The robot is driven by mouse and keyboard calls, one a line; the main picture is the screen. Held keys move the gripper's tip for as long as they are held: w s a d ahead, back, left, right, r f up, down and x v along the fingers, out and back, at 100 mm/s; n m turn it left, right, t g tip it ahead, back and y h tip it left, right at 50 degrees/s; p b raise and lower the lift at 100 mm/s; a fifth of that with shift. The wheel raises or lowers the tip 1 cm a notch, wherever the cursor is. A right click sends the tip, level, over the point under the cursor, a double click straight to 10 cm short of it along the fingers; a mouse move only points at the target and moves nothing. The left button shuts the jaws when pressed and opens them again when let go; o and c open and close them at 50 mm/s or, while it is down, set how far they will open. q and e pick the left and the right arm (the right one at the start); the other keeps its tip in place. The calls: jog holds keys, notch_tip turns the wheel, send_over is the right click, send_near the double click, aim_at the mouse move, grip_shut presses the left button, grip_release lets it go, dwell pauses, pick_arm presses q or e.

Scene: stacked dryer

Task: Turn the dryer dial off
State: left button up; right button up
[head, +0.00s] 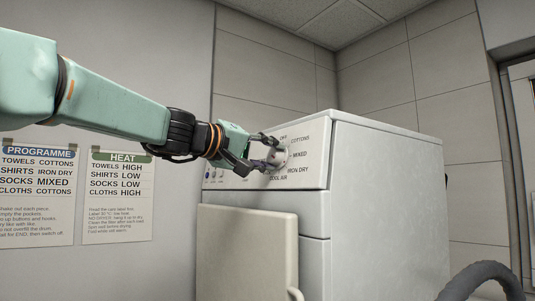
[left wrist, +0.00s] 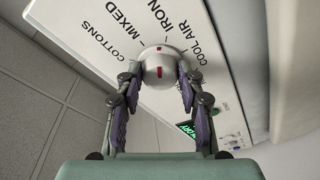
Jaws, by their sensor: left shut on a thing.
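The dryer dial (head: 281,157) is a round white knob on the front control panel of the white dryer (head: 385,200). Labels around it read OFF, COTTONS, MIXED, IRON DRY and COOL AIR. My left gripper (head: 270,152) is at the dial, shut on it, with a finger on either side. In the left wrist view the dial (left wrist: 158,68) sits between the fingertips and carries red marks. The upper mark faces roughly between MIXED and IRON; the exact setting is hard to tell. My right gripper is not in view.
A row of small buttons (head: 214,175) lies left of the dial; a green lit display (left wrist: 187,128) shows in the left wrist view. A pale door panel (head: 247,250) is below. Programme (head: 38,195) and heat (head: 121,195) charts hang on the left wall. A grey curved tube (head: 484,277) is at lower right.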

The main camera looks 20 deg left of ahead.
pick_arm(q)
jog(key=n+p, duration=0.1)
jog(key=n, duration=0.2)
jog(key=shift+r+p, duration=0.25)
jog(key=shift+p, duration=0.1)
jog(key=n+p, duration=0.3)
jog(key=shift+r+n+g+y, duration=0.15)
jog(key=shift+n+g+y, duration=0.15)
jog(key=shift+n+p, duration=0.7)
jog(key=shift+n, duration=0.2)
jog(key=shift+n+g+p, duration=0.3)
jog(key=shift+n+p, duration=0.05)
jog(key=shift+n, duration=0.45)
jog(key=n, duration=0.2)
jog(key=shift+n, duration=0.3)
jog(key=n+g, duration=0.1)
jog(key=n, duration=0.3)
jog(key=shift+w+r, duration=0.1)
jog(key=n+g, duration=0.1)
jog(key=n, duration=0.3)
jog(key=shift+w+a, duration=0.1)
jog(key=shift+a, duration=0.05)
jog(key=shift+n+g+h, duration=0.3)
jog(key=shift+n+h, duration=0.2)
jog(key=shift+n, duration=0.7)
